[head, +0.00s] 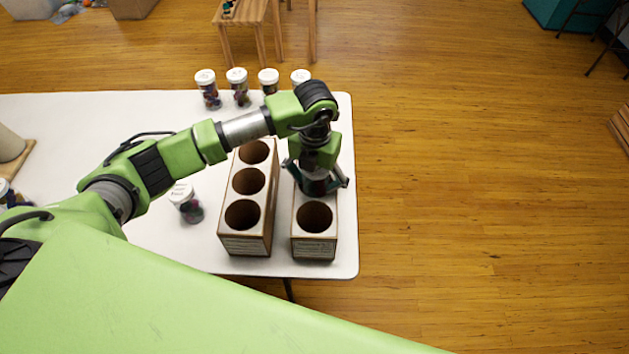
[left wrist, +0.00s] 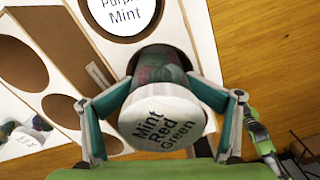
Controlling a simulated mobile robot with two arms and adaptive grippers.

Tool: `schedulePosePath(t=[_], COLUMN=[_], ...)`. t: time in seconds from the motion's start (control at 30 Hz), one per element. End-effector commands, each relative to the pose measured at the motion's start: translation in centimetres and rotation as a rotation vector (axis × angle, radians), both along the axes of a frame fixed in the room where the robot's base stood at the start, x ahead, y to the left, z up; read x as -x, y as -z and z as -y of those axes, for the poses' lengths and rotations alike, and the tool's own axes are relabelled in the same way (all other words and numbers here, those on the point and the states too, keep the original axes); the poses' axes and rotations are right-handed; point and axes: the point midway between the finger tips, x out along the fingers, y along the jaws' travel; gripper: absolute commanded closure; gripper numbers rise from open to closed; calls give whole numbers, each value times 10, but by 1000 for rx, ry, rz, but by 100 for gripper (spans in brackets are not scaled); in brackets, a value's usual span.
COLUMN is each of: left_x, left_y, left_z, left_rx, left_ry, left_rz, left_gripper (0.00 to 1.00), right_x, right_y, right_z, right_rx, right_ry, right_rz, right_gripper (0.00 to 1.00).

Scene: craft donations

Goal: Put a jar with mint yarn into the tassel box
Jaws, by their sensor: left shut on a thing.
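My left gripper (head: 317,184) is shut on a jar with a white lid reading "Mint Red Green" (left wrist: 162,118). The jar holds dark green and red contents. It is over the right-hand box (head: 315,248), at one of its round holes; I cannot tell how far its base is inside. In the left wrist view, my left gripper's fingers (left wrist: 160,108) flank the jar. A lid reading "Purple Mint" (left wrist: 122,14) fills another hole of that box. The box's front hole is empty. The box's label is too small to read.
A three-hole box (head: 262,240) with empty holes stands just left. A jar (head: 186,204) stands left of it on the white table (head: 160,245). Several jars (head: 238,88) line the back edge. The table's right edge is close to the right-hand box.

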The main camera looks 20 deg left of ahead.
Motion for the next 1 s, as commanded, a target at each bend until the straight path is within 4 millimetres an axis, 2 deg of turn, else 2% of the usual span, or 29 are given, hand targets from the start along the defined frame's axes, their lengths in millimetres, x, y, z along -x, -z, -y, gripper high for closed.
schedulePosePath(t=[0.07, 0.17, 0.4, 0.6, 0.8, 1.0], left_x=[6, 4, 1, 0, 0, 0], left_y=[0, -13, -65, -102, -118, -119], left_z=[4, 4, 1, 0, -1, -1], left_rx=[6, 6, 3, 2, 2, 2], left_ry=[8, 8, 4, 2, 0, 0], left_rz=[-14, -10, -2, 0, -2, -2], left_gripper=[38, 38, 38, 38, 38, 38], right_x=[0, 0, -1, -1, -1, -1], right_y=[0, 0, 0, 0, 0, 0], right_z=[0, -1, -2, -3, -3, -3], right_rx=[0, -1, -2, -3, -3, -3], right_ry=[0, 1, 1, 1, 1, 1], right_rz=[0, 1, 2, 1, 1, 1], right_gripper=[60, 60, 60, 60, 60, 60])
